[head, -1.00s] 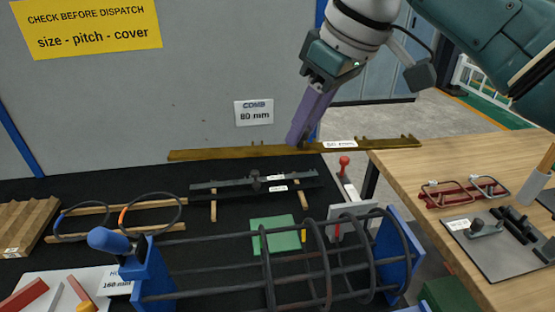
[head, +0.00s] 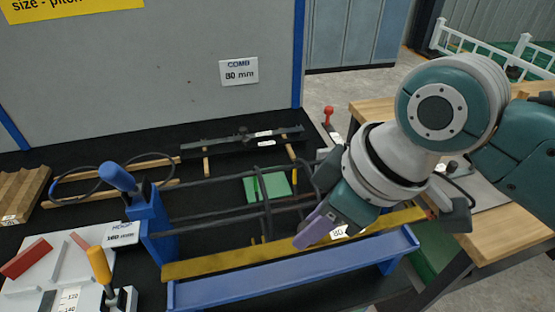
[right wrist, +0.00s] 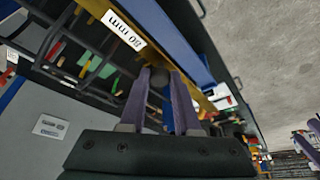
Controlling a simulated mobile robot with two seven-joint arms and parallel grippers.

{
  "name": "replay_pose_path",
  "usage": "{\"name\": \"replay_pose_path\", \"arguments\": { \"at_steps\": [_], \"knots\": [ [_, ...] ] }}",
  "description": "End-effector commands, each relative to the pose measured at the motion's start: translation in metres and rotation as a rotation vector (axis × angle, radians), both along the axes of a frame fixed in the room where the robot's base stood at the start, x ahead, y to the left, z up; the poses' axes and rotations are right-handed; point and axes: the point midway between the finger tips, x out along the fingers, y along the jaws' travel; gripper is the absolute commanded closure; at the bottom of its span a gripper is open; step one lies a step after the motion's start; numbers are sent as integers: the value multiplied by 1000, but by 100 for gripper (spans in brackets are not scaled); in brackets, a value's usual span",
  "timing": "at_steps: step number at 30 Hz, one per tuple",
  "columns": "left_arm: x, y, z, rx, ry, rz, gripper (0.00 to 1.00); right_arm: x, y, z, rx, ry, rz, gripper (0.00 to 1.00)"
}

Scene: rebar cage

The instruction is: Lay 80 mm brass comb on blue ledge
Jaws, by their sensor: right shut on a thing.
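The 80 mm brass comb (head: 225,259) is a long yellow bar with a white "80" label. My right gripper (head: 306,236) is shut on it near its middle. It also shows in the right wrist view (right wrist: 162,78), with purple fingers on the bar. The blue ledge (head: 290,277) is a long rail at the front of the rebar cage. The comb lies roughly parallel to the ledge, along its far edge in the head view. I cannot tell whether they touch. My right arm hides part of the comb's right side. My left gripper is not in view.
The dark rebar cage (head: 215,212) stands just behind the comb, with a blue end post (head: 148,228) at left. A dark comb (head: 225,143) lies on wooden strips at the back. A wooden table (head: 490,232) is at right.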

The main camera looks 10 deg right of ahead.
Motion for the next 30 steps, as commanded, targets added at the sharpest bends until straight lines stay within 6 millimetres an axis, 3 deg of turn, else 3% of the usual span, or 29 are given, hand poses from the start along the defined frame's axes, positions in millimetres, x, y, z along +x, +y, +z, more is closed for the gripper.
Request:
{"name": "replay_pose_path", "arguments": {
  "at_steps": [3, 15, 28, 29, 30],
  "knots": [
    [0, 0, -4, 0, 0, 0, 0, 0, 1, -25, 1, 0, -1, 100],
    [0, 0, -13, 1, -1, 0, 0, 1, 0, -72, 1, -2, -1, 100],
    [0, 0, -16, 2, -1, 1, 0, 1, 0, -79, 1, -5, -1, 100],
    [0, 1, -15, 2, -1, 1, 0, 1, 0, -79, 0, -3, -1, 67],
    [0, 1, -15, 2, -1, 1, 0, 1, 0, -79, 0, -3, -1, 62]
  ]
}}
